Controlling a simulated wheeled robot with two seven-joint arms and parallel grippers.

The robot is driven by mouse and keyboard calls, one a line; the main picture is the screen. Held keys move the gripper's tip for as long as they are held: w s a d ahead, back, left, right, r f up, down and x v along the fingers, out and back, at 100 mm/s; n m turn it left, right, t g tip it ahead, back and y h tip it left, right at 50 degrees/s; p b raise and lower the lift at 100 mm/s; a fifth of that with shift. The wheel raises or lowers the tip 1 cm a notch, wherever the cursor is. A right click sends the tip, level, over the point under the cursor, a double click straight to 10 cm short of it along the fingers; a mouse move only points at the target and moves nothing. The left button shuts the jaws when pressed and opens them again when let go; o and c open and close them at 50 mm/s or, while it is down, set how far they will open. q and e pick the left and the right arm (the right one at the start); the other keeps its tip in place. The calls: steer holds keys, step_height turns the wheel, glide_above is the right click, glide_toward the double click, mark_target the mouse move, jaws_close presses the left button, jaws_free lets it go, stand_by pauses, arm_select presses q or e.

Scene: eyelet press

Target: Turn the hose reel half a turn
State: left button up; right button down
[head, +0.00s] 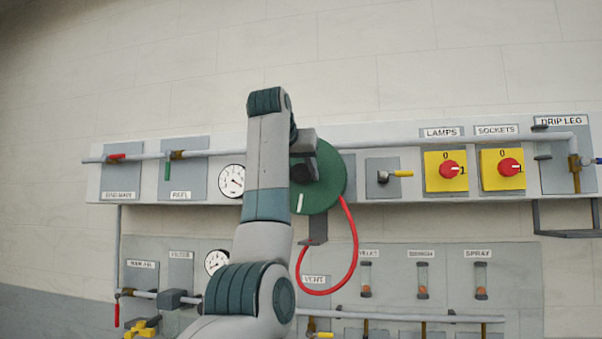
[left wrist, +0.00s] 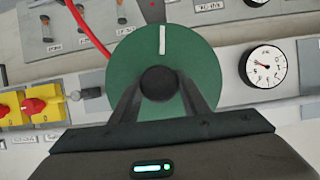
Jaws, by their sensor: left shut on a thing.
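The hose reel (head: 327,178) is a green disc on the upper panel, with a white mark near its rim and a red hose (head: 354,240) looping below it. In the head view the mark is at the lower left; my arm hides part of the disc. The left wrist view shows the reel (left wrist: 205,65) with its mark at the top of the picture and a dark round knob (left wrist: 158,83) at its centre. My left gripper (left wrist: 159,92) is shut on this knob, one finger on each side. My right gripper is in neither view.
A grey pipe (head: 390,143) runs above, and a lower panel holds flow tubes.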

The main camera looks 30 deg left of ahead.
arm_select(q)
steer(key=o, duration=1.4)
steer(key=shift+f, duration=0.35)
steer(key=shift+o, duration=0.6)
steer(key=shift+r, duration=0.1)
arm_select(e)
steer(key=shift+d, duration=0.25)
arm_select(q)
steer(key=shift+s+r, duration=0.1)
steer(key=shift+r, duration=0.05)
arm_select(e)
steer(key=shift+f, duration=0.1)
arm_select(q)
steer(key=shift+s+d+r+b, duration=0.1)
steer(key=shift+s+r+b, duration=0.05)
steer(key=shift+s+b, duration=0.3)
steer(key=b+v, duration=0.5)
steer(key=v, duration=1.1)
steer(key=shift+d+b, duration=0.2)
steer(key=shift+b, duration=0.1)
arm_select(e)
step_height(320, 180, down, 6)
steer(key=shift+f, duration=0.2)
